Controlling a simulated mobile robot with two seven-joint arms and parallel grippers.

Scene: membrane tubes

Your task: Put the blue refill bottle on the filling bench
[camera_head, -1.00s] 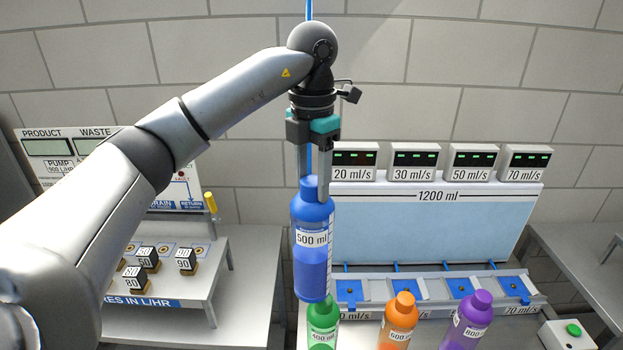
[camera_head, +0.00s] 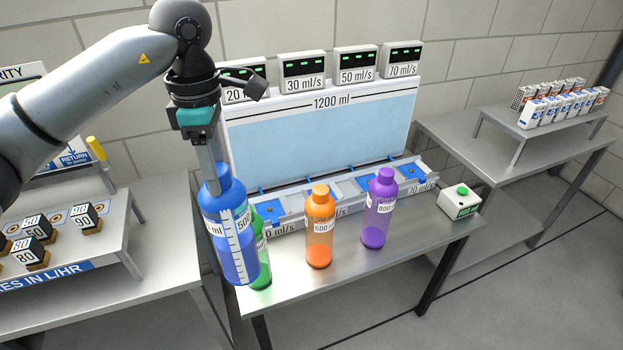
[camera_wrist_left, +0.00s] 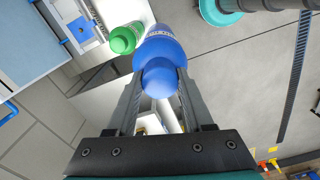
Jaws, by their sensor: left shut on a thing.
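The blue refill bottle (camera_head: 231,232), labelled 500, hangs upright with a slight tilt from my left gripper (camera_head: 214,170). The gripper is shut on its neck, and the bottle also shows between the fingers in the left wrist view (camera_wrist_left: 160,55). In the head view the bottle is in front of the left end of the filling bench (camera_head: 360,280) and partly hides the green bottle (camera_head: 262,250). The orange bottle (camera_head: 320,228) and the purple bottle (camera_head: 379,210) stand on the bench to its right. My right gripper is not in view.
Behind the bottles stands a 1200 ml tank (camera_head: 330,135) with several blue taps below it. A box with a green button (camera_head: 460,201) sits at the bench's right end. Another bench (camera_head: 70,255) with labelled blocks is at left. Bare bench top shows in front of the bottles.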

